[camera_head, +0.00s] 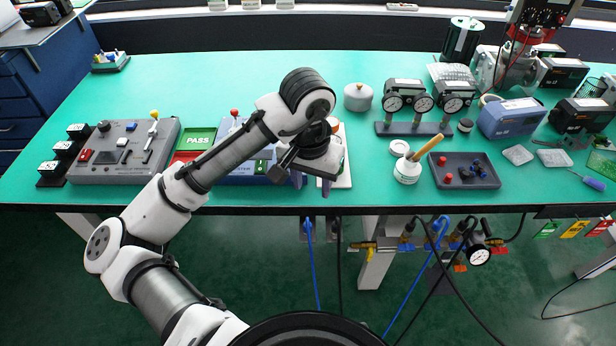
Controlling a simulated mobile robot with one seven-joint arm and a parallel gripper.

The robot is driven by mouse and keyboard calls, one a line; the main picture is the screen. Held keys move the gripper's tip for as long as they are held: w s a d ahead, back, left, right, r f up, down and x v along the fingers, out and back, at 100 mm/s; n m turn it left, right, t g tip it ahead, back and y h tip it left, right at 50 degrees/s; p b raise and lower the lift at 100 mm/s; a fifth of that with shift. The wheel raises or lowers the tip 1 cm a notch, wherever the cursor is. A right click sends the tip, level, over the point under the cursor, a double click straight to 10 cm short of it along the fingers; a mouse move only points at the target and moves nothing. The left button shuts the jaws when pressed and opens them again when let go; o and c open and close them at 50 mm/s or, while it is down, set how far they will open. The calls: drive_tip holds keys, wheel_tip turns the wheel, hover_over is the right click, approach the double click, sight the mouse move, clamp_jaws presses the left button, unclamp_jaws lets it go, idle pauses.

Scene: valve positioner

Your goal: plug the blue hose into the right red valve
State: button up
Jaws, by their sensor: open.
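My gripper (311,187) is open, its two dark fingers pointing down at the table's front edge, over a white plate-like piece (341,170). A blue hose (314,265) hangs from the front edge just below my gripper; its upper end is close under the fingers, and I cannot tell whether they touch it. I cannot tell which is the right red valve.
A grey control box (122,165) and a green PASS sign (197,139) lie left of my arm. Black hoses (340,270) hang below.

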sight(308, 223)
drive_tip(key=shift+g+y, duration=0.3)
drive_tip(key=f, duration=1.4)
drive_tip(key=shift+s+a+f, duration=0.15)
drive_tip(key=shift+s+a, duration=0.25)
drive_tip(key=shift+c, duration=0.3)
clamp_jaws()
